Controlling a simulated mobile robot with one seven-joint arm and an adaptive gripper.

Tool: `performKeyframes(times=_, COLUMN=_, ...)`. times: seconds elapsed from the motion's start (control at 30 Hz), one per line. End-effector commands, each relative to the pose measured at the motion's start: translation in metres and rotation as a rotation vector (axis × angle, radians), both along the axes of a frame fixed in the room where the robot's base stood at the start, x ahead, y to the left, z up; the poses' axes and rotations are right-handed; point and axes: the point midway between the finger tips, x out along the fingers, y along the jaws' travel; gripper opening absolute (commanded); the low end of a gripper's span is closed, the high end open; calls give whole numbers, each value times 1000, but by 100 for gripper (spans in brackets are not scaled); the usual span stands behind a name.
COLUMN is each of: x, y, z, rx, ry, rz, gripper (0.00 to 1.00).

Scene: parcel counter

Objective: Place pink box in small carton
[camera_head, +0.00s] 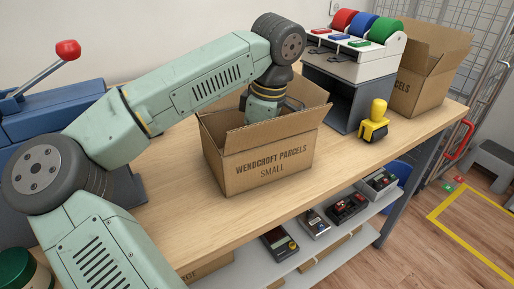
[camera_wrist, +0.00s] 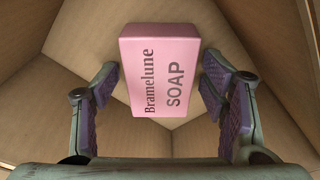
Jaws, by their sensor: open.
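The small carton (camera_head: 262,170), marked "WENDCROFT PARCELS SMALL", stands open on the wooden counter in the head view. My arm reaches down into it, and its walls hide my fingers there. In the wrist view the pink box (camera_wrist: 160,72), marked "Bramelune SOAP", is inside the carton, whose brown inner walls (camera_wrist: 60,75) surround it. My gripper (camera_wrist: 162,84) is open, with one purple-padded finger on each side of the pink box. A gap shows at the right finger; the left fingertip is close to the box's side, and I cannot tell if it touches.
A yellow tape dispenser or stamp-like tool (camera_head: 374,122) stands right of the carton. Behind it is a white rack (camera_head: 355,62) with red, blue and green rolls. A larger open carton (camera_head: 422,85) stands at the back right. The counter's front strip (camera_head: 215,222) is bare.

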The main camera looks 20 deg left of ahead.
Motion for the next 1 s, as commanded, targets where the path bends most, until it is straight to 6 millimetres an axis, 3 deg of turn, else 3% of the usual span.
performKeyframes(times=0.27, x=0, y=-1, z=11, rx=2, ry=-1, rz=0, gripper=66)
performKeyframes(times=0.7, x=1, y=-14, z=100, rx=3, ry=-2, rz=3, gripper=66)
performKeyframes(times=1.0, x=1, y=-18, z=122, rx=0, ry=0, rz=1, gripper=66)
